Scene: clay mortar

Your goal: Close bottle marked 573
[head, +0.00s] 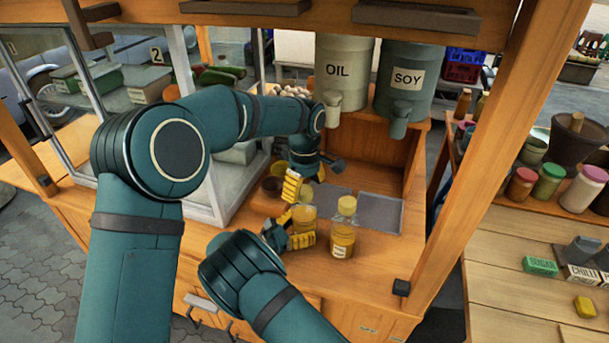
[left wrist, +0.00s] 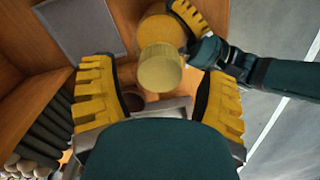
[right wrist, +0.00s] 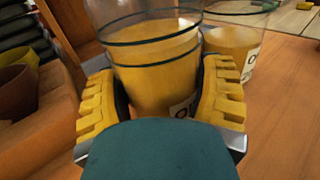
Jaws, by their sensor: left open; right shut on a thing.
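A clear bottle of yellow liquid (right wrist: 155,80) is held upright between the fingers of my right gripper (head: 298,232), low over the wooden counter. Its label is mostly hidden, and I cannot read a number on it. My left gripper (head: 304,182) is open above this bottle (head: 304,213). In the left wrist view a round yellow top (left wrist: 160,68) lies between and beyond the open left fingers; I cannot tell whether it is seated on the bottle. A second bottle (head: 342,238) with a yellowish top stands just right of the held one. Its label is too small to read.
Grey trays (head: 378,213) are set in the counter behind the second bottle. A bowl (head: 271,187) sits by the left gripper. OIL (head: 338,88) and SOY (head: 405,95) dispensers stand at the back. A glass case is left. The counter's front right is clear.

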